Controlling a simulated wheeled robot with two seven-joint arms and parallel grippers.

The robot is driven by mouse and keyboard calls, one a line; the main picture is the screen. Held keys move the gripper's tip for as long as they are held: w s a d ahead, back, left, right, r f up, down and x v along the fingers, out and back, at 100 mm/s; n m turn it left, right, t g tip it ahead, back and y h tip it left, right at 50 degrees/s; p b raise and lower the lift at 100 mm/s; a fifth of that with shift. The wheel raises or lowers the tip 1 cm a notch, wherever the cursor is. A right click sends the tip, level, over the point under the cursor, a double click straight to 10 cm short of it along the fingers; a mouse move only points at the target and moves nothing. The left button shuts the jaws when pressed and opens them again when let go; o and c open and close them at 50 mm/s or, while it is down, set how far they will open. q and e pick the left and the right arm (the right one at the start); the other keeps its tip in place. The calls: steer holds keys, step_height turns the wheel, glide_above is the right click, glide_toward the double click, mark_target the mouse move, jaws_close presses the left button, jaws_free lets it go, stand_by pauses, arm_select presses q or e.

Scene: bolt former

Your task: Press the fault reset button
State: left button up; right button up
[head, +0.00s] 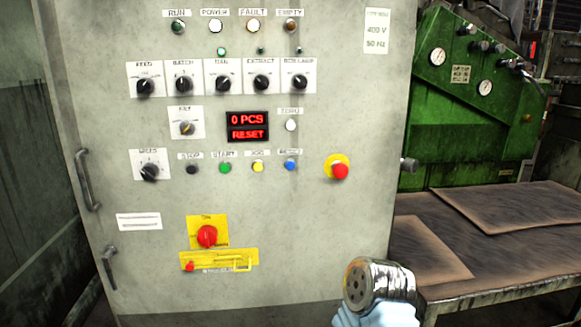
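The fault reset button appears to be the blue push button (290,165) at the right end of the lower button row on the grey control cabinet (330,230). The small label above it is blurred. To its left are a yellow button (257,167), a green button (225,168) and a black button (191,170). The red display (247,127) reads "0 PCS" and "RESET". The lamp under the FAULT label (253,28) looks pale. No gripper fingers show, and nothing touches the blue button.
A red emergency stop (340,171) sits right of the blue button. A red rotary switch (207,237) is below. A round metal end with holes and a light-blue part (375,290) rises at the bottom; I cannot tell what it is. A metal table (490,240) stands right.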

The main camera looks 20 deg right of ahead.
jaws_close()
stand_by(1.5)
